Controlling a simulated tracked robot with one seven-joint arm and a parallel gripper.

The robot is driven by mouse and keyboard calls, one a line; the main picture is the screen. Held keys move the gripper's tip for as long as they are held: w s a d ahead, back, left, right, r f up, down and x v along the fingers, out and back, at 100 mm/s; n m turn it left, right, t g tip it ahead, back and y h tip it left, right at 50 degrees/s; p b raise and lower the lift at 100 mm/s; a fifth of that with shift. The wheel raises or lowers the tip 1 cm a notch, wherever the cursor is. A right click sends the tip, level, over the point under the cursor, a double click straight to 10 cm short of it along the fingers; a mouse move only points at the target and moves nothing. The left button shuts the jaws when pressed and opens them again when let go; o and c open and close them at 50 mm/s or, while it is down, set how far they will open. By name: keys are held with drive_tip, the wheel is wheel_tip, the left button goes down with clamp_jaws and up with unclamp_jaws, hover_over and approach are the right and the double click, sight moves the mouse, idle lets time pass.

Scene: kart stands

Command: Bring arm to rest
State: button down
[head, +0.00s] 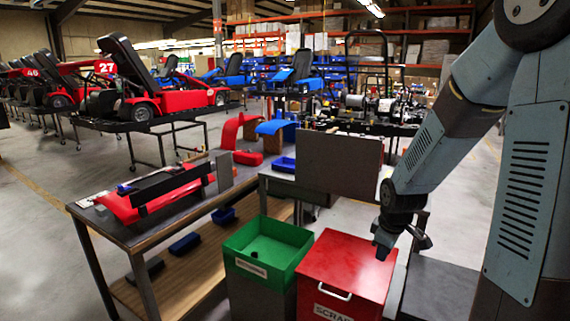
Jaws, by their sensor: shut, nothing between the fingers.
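My arm comes in from the right side of the head view and bends down at the elbow. My gripper (384,246) hangs above the red scrap bin (346,268), near the right part of its lid, pointing down. It looks small and dark here, with its fingers together and nothing held. I cannot tell whether the fingertips touch the lid. A green bin (268,248) stands open just left of the red one, with a small dark object inside.
A workbench (160,228) at the left holds red body panels (150,196). A grey upright panel (342,163) stands behind the red bin. Karts on stands (140,85) and shelving fill the back. Free floor (40,230) lies at the left.

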drive_tip(key=s+a+r+m+t, duration=0.2)
drive_tip(key=s+r+m, duration=0.8)
drive_tip(key=s+r, duration=1)
wheel_tip(320, 180, up, 3)
drive_tip(key=shift+s+a+r+t, duration=0.1)
drive_tip(key=shift+s+a+t, duration=0.15)
drive_tip(key=shift+a+t, duration=0.25)
